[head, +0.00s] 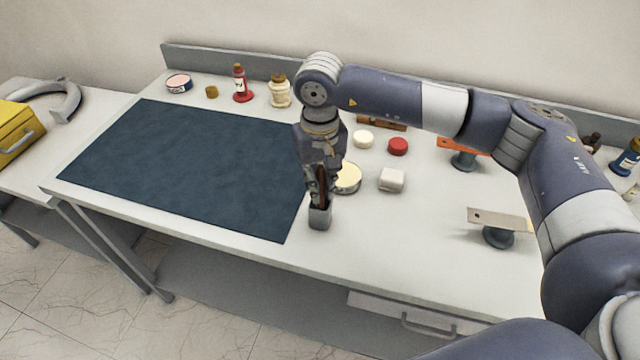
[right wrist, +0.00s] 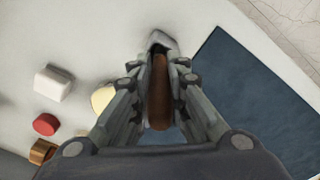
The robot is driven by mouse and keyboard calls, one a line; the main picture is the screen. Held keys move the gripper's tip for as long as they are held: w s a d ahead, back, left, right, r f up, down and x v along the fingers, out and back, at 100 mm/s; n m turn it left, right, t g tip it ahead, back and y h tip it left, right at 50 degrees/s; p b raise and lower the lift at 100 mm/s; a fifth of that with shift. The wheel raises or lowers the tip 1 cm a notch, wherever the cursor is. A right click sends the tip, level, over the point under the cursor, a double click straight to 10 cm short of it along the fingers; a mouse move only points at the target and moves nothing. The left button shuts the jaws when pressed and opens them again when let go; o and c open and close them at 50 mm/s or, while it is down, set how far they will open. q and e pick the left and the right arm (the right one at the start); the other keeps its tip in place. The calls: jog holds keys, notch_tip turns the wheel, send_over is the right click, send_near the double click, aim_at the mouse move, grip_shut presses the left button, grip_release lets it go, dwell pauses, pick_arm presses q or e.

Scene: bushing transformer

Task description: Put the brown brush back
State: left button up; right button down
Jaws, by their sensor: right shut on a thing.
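The brown brush (right wrist: 159,95) is between the fingers of my right gripper (head: 321,182). In the head view a thin brown strip of the brush (head: 322,188) shows between the fingers, upright. My right gripper is shut on it and points down. A small grey holder (head: 319,217) stands on the table right under the fingertips, and the brush's lower end is at or in its opening. The holder also shows in the right wrist view (right wrist: 161,42). Whether the brush touches the holder's bottom is hidden. My left gripper is not in view.
A dark blue mat (head: 185,165) lies left of the holder. A round cream tin (head: 349,179), a white block (head: 392,180) and a red puck (head: 398,146) are to the right. Bottles (head: 279,92) stand at the back. The table's front edge is close to the holder.

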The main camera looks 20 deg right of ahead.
jog(key=shift+f, duration=0.8)
jog(key=c, duration=1.6)
grip_release()
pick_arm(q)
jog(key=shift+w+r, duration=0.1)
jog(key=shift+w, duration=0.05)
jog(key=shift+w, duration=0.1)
